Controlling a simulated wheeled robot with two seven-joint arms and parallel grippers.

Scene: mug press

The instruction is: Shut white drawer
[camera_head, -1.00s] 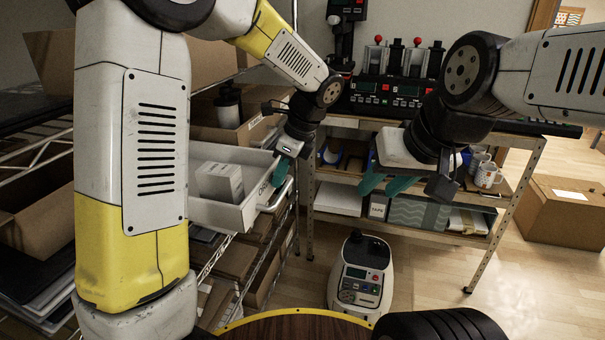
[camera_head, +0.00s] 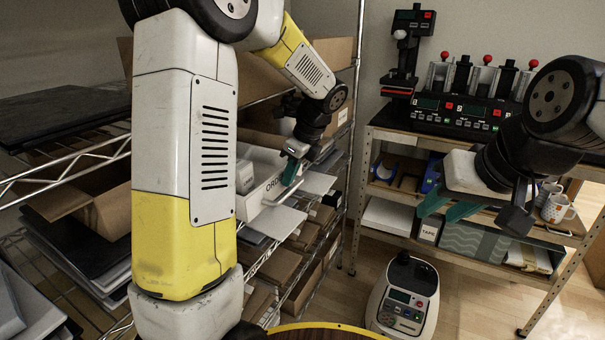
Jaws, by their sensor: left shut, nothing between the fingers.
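The white drawer (camera_head: 258,196) is on the wire shelf rack left of centre, partly hidden behind my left arm. Part of its open inside shows, with a pale box (camera_head: 244,177) in it. Lettering beginning "ORD" shows on its side facing me. My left gripper (camera_head: 290,172) is shut and empty, its teal fingers pointing down at the drawer's right end. I cannot tell whether they touch it. My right gripper (camera_head: 443,212) is open and empty, its teal fingers apart, in front of the workbench and away from the drawer.
Cardboard boxes (camera_head: 280,264) and flat pale sheets (camera_head: 318,183) lie on the rack around the drawer. A metal rack post (camera_head: 357,130) stands to its right. The workbench (camera_head: 420,142) holds a machine with red knobs; mugs (camera_head: 557,208) are below. A white appliance (camera_head: 403,297) stands on the floor.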

